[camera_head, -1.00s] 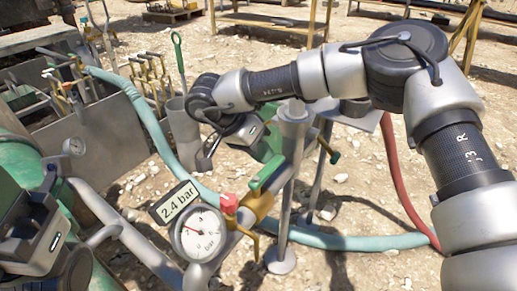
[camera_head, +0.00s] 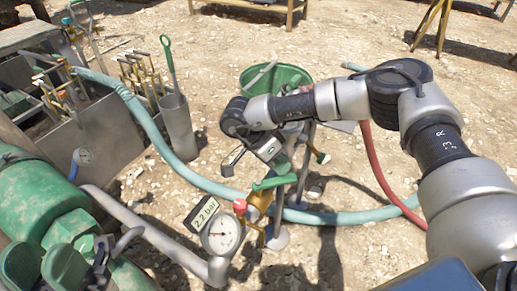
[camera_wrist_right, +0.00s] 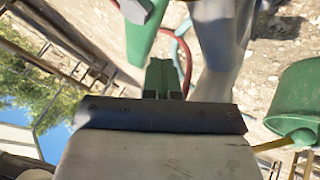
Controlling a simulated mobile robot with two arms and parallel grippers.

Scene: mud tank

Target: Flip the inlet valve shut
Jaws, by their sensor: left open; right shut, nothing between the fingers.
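The valve's green lever handle (camera_head: 275,183) shows in the head view, above a brass body (camera_head: 259,203) on the grey pipe. It appears to lie at an angle to the pipe. A red knob (camera_head: 239,205) and a round gauge (camera_head: 221,235) sit nearer. My right gripper (camera_head: 278,163) is just above the lever; contact cannot be told. In the right wrist view its green fingers (camera_wrist_right: 163,78) are shut and empty. A long green piece (camera_wrist_right: 141,40) shows beyond them, perhaps the lever.
A small display (camera_head: 203,213) reads about 2.2 bar. A teal hose (camera_head: 165,160) and a red hose (camera_head: 377,165) cross the stony ground. A green container (camera_head: 290,76) stands behind my right gripper. A grey tube (camera_head: 178,127) holds a green-handled tool.

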